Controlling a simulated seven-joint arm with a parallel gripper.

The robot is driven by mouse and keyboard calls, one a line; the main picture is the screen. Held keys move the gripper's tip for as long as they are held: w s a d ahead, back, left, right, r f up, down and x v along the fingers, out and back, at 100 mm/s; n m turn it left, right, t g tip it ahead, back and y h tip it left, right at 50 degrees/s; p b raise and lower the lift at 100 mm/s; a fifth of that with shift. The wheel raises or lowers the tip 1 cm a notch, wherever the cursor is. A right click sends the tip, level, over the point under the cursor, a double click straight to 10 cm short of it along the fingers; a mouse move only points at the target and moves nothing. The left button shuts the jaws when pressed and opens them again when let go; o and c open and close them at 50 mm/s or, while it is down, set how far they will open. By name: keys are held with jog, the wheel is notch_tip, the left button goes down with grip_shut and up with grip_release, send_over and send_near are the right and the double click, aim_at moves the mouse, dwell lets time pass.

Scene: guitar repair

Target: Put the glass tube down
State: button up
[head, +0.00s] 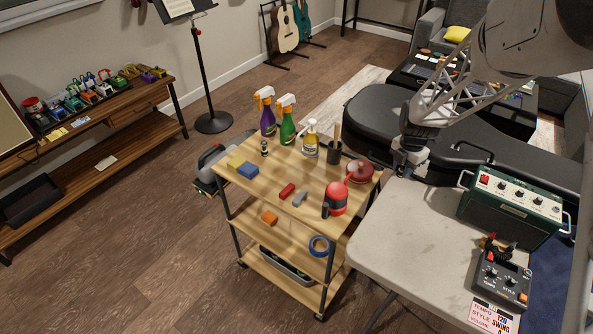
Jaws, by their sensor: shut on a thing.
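My gripper (408,168) points down at the far left corner of the pale table (405,240), just right of the wooden cart. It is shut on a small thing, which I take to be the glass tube. The tube is too small and too much covered by the fingers to make out clearly. I cannot tell whether it touches the tabletop.
The wooden cart (262,184) holds spray bottles (287,125), a red-and-black container (336,200), a red plunger (360,172) and sponges. A green amplifier (510,210) and a dark pedal (502,277) stand on the table's right. The table's middle is clear. A black guitar case (470,148) lies behind.

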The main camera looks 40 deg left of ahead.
jog(key=s+a+n, duration=0.1)
jog(key=s+a, duration=0.1)
jog(key=a, duration=0.9)
jog(key=s+a+r+n, duration=0.1)
jog(key=s+a, duration=0.2)
jog(key=a, duration=0.9)
jog(key=shift+r+n, duration=0.15)
jog(key=shift+n, duration=0.25)
jog(key=shift+s, duration=0.1)
send_over(326, 174)
jog(key=shift+f, duration=3.15)
jog(key=shift+f, duration=1.85)
jog(key=shift+f, duration=0.2)
jog(key=o, duration=0.7)
jog(key=shift+d, duration=0.1)
jog(key=shift+o, duration=0.2)
